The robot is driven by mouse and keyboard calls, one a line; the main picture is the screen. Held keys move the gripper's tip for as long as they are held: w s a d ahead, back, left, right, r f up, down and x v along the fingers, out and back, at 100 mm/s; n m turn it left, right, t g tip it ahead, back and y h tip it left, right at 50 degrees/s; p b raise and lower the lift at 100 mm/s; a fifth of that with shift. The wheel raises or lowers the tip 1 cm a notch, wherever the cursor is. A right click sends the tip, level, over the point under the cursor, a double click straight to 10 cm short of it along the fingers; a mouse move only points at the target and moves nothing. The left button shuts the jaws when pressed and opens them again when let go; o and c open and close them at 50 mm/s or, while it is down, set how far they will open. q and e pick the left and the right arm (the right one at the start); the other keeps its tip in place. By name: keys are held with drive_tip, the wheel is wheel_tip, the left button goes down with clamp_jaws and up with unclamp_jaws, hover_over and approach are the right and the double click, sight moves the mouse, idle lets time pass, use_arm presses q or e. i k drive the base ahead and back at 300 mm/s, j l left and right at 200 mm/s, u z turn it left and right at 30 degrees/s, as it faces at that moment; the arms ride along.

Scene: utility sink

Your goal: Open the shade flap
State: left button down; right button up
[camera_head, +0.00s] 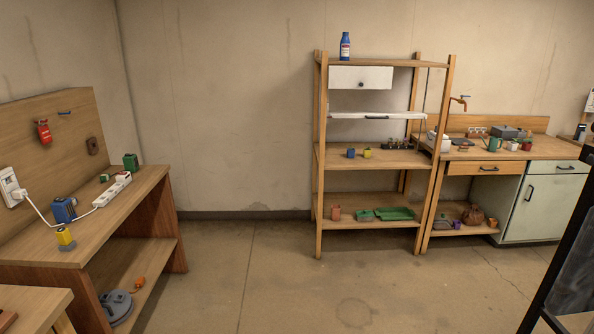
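A tall wooden shelf unit (321,165) stands against the back wall. A thin white panel with a dark handle (350,115) spans its upper bay and looks like the shade flap. It is seen nearly edge-on, so I cannot tell how far open it is. A white drawer front (345,77) with a dark round knob sits above it, under the top board. Neither of my grippers is in view.
A workbench (100,228) with a power strip (112,193) stands at the left. A counter with a pale green cabinet (530,208) stands right of the shelf unit. A dark frame fills the right edge. The middle floor (270,285) is clear.

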sight(345, 77)
drive_tip(key=i+j+z, duration=0.15)
drive_tip(key=i, duration=1.5)
drive_tip(key=i+z, duration=0.25)
drive_tip(key=i, duration=0.3)
drive_tip(key=i+z, duration=0.25)
drive_tip(key=i, duration=0.35)
drive_tip(key=i+j+z, duration=0.15)
drive_tip(key=i+z, duration=0.15)
drive_tip(key=i, duration=0.3)
